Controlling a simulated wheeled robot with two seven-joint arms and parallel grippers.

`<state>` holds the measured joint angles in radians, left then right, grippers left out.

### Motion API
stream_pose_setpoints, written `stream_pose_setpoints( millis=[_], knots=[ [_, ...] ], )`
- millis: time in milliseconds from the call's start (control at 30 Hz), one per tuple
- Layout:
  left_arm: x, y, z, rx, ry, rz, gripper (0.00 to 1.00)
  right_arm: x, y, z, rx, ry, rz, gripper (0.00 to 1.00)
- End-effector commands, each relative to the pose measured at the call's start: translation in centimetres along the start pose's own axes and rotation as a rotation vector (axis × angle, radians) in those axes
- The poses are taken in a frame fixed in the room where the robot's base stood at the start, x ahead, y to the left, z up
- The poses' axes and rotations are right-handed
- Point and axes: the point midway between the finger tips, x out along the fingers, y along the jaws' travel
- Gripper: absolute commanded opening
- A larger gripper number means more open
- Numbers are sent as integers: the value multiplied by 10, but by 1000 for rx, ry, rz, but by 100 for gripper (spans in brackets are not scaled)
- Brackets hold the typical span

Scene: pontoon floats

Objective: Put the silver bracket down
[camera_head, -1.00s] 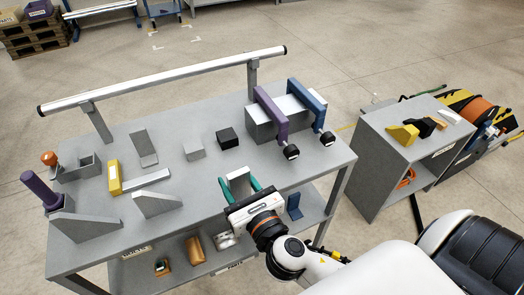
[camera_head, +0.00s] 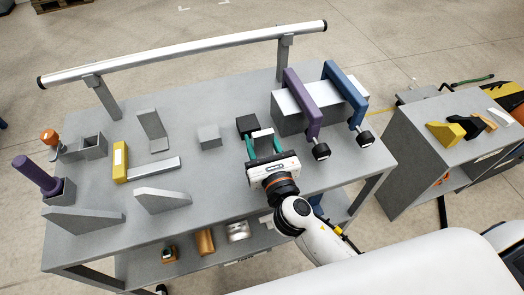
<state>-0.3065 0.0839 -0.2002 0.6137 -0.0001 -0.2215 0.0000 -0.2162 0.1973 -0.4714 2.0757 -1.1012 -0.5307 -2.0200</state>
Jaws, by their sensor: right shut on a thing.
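My right gripper (camera_head: 264,146) comes in from the lower right, with its teal fingers shut on the silver bracket (camera_head: 264,136). Only the bracket's upper grey part shows between the fingers; the gripper body hides the rest. It is over the grey table (camera_head: 190,228), just in front of the black block (camera_head: 247,125). I cannot tell whether the bracket touches the table. Another grey angled bracket (camera_head: 152,127) stands at the back left of the table. My left gripper is not in view.
A grey block (camera_head: 209,136) stands left of the black one. The purple clamp (camera_head: 303,98) and blue clamp (camera_head: 345,92) sit on a grey block to the right. A yellow-ended square (camera_head: 120,162) and grey wedges (camera_head: 162,200) lie left. Bare tabletop lies between the wedges and my gripper.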

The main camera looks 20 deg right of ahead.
Motion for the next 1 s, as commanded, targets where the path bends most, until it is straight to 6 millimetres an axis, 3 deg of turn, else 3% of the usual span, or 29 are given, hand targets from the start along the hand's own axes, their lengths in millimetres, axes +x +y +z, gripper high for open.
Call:
stream_pose_setpoints(
  millis=[33,133,567,600,700,1000],
  knots=[
    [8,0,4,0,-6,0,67,0,0,13,1,-2,0,17],
    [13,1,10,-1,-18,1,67,0,0,25,1,-2,0,17],
    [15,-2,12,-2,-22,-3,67,0,0,30,0,0,-1,17],
    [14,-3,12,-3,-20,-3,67,0,0,29,1,-1,-1,52],
    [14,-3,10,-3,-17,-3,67,0,0,29,1,-1,-1,67],
    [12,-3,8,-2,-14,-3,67,0,0,26,0,-1,-1,67]
  ],
)
